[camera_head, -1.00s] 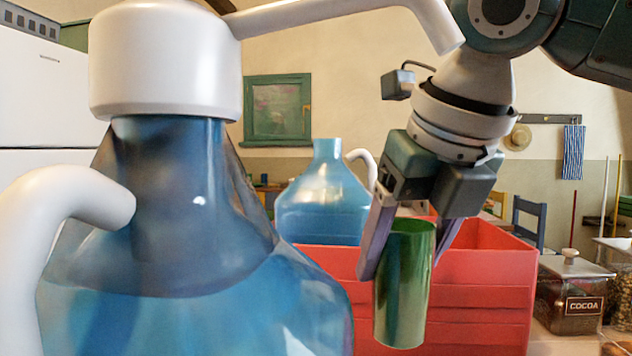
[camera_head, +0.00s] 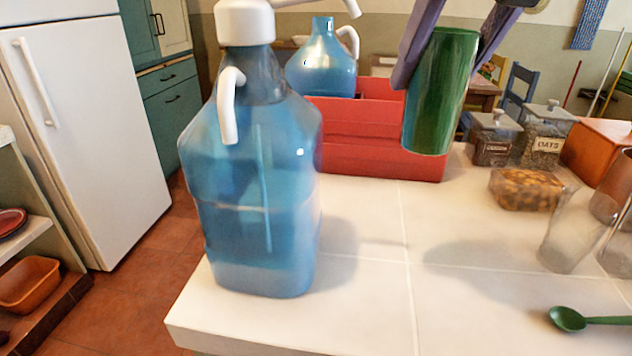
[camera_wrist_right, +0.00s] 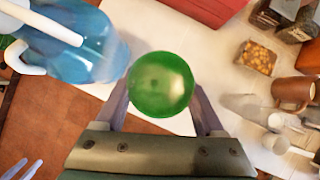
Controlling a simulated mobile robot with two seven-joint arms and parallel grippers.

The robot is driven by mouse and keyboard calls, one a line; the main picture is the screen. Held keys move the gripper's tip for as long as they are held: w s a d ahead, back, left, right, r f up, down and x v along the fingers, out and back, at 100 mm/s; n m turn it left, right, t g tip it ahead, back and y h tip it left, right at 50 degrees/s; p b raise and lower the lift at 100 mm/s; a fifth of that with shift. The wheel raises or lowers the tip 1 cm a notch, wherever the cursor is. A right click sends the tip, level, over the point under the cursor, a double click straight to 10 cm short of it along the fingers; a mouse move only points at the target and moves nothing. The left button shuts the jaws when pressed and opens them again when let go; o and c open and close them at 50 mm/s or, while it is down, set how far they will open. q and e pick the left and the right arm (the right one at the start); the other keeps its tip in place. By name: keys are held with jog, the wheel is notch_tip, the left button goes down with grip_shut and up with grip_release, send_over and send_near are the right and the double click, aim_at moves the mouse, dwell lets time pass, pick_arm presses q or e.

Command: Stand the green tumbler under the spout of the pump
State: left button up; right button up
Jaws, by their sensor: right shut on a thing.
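The green tumbler (camera_head: 440,95) is held upright in my right gripper (camera_head: 452,50), whose two fingers close on its sides. It hangs above the counter, to the right of the pump's spout. The right wrist view shows the tumbler (camera_wrist_right: 163,85) end-on between the fingers (camera_wrist_right: 160,105). The pump has a white head (camera_head: 244,22) on a large blue bottle (camera_head: 255,190) near the counter's front left corner. Its white spout (camera_head: 350,8) reaches right and is partly cut off by the picture's top edge. My left gripper (camera_wrist_right: 24,168) shows only as two parted fingertips at the right wrist view's lower left.
A red crate (camera_head: 375,150) with another blue bottle (camera_head: 322,70) stands behind. Jars (camera_head: 545,138), a bag of nuts (camera_head: 525,188), a clear glass (camera_head: 568,235) and a green spoon (camera_head: 570,318) are at right. The counter (camera_head: 380,280) right of the pump is clear.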

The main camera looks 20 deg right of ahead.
jog(key=shift+w+d+f+b, duration=0.1)
jog(key=shift+f+b, duration=0.85)
jog(key=shift+f, duration=3.9)
jog(key=shift+w+f+b, duration=0.1)
jog(key=shift+f+b, duration=0.8)
jog(key=shift+f, duration=3.9)
jog(key=shift+f, duration=0.1)
jog(key=o, duration=1.5)
